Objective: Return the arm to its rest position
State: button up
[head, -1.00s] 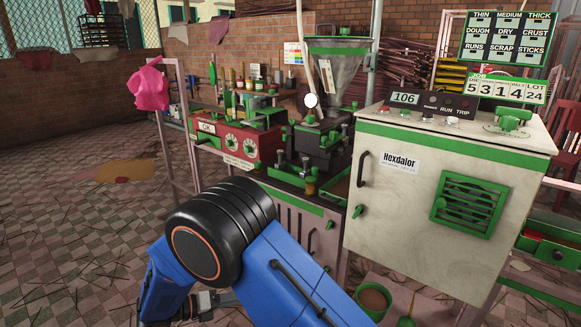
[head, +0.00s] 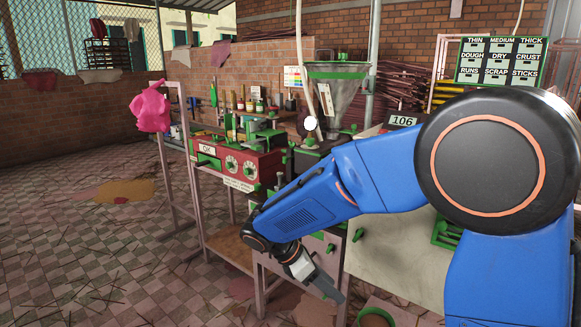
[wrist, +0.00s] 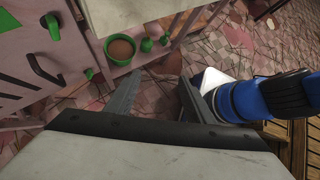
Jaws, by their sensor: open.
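In the head view my blue arm reaches from the right edge across the front of the machines. My gripper (head: 328,285) hangs at its lower left end, pointing down and to the right, in front of the pale machine frame. In the wrist view its two grey fingers (wrist: 158,98) are spread apart with nothing between them. Beyond them is the patterned floor. A green bucket of brown material (wrist: 120,48) stands near the upper left of the fingers, apart from them. The fingertips are small in the head view.
The tiled floor (head: 90,240) at left is mostly open, with scattered sticks.

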jog(key=s+d+r+m+y, duration=0.55)
jog(key=s+d+m, duration=0.4)
jog(key=d, duration=0.35)
jog(key=s+d+r+m+t+y, duration=0.1)
jog(key=s+d+m+t, duration=0.1)
jog(key=s+m, duration=0.4)
jog(key=s+d+r+m+t+y, duration=0.1)
jog(key=s+d+m+t+y, duration=0.1)
jog(key=s+m, duration=0.4)
jog(key=shift+d+r+t, duration=0.2)
jog(key=shift+d+t, duration=0.1)
jog(key=shift+d, duration=0.5)
